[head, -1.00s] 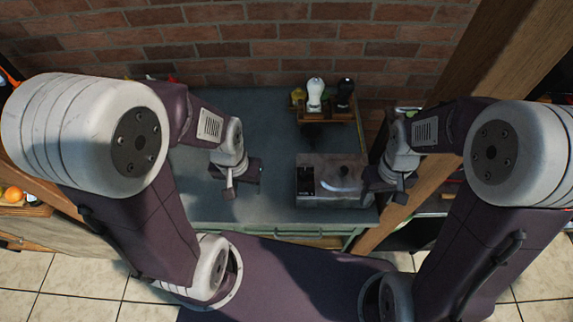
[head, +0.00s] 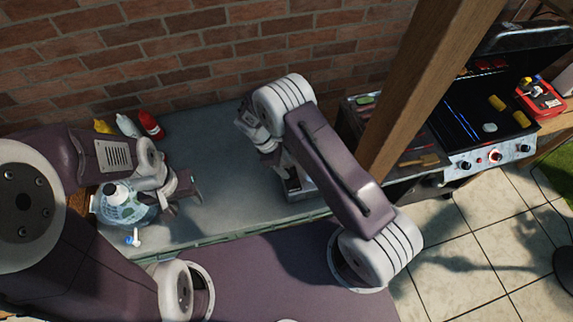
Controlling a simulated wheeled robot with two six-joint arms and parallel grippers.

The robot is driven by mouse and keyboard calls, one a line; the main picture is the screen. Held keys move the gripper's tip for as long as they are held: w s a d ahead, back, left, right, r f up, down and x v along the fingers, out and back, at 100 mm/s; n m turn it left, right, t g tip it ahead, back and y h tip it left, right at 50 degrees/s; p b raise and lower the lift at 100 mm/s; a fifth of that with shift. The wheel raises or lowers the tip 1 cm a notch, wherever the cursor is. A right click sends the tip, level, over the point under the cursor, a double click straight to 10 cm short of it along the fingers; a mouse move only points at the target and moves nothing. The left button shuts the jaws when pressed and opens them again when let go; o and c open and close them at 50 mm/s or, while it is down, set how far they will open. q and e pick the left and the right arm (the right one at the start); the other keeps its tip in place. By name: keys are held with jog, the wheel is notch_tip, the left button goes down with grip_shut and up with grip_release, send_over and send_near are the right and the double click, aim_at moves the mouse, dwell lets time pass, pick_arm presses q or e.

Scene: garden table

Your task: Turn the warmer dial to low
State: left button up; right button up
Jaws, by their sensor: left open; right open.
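The warmer (head: 301,194) is a grey metal box on the table, largely hidden by my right arm. A light edge and dark front part of it show beneath the arm. I cannot make out its dial or the dial's setting. My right gripper (head: 279,162) hangs down at the warmer, partly covered by its own arm. It is open, but I cannot tell whether it touches anything. My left gripper (head: 193,190) is open and empty above the left part of the table, beside a glass drink dispenser.
The blue-grey table (head: 225,190) is clear between my grippers. The glass dispenser (head: 118,207) stands close to my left arm. Yellow, white and red bottles (head: 150,125) are at the back left. A wooden post (head: 412,90) and a grill (head: 495,155) stand to the right.

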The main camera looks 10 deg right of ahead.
jog(key=shift+x, duration=0.9)
pick_arm(q)
jog(key=shift+s+d+r, duration=0.2)
jog(key=shift+r, duration=0.45)
pick_arm(e)
jog(key=shift+s+d+f, duration=0.15)
jog(key=shift+s+d, duration=0.1)
jog(key=shift+d, duration=0.05)
jog(key=shift+w+a, duration=0.1)
jog(key=shift+a, duration=0.05)
grip_shut()
pick_arm(q)
jog(key=shift+w+f, duration=0.1)
jog(key=shift+f, duration=0.05)
